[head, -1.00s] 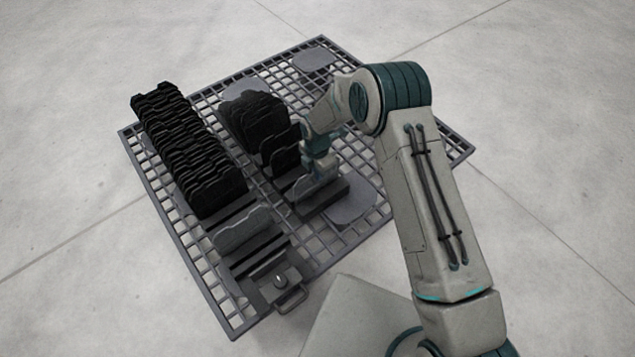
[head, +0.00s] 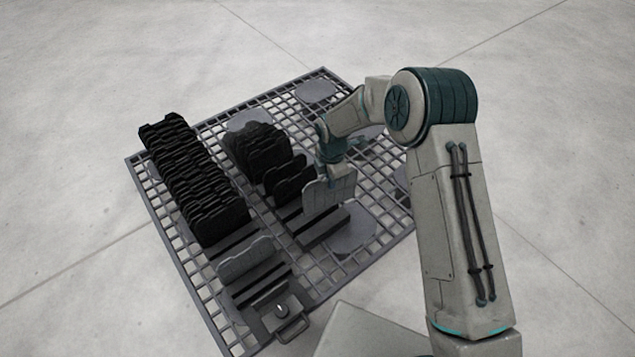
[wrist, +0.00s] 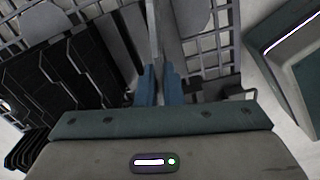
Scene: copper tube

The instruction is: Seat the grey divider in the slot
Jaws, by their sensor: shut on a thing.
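The grey divider (head: 322,196) stands upright at the front end of the right-hand row in the head view. My gripper (head: 341,178) is shut on its right side. In the wrist view the divider (wrist: 156,32) shows edge-on, running up from between the two blue fingertips (wrist: 160,75). The divider's lower edge is close to the dark slotted base (head: 326,232) of the right row. I cannot tell whether that edge is in a slot or just above it.
Black dividers stand in a long left row (head: 190,180) and a shorter right row (head: 258,150), just behind the held divider. Another grey divider (head: 247,262) stands in the left row. A latch box with a handle (head: 280,310) sits at the grid platform's (head: 135,165) front corner.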

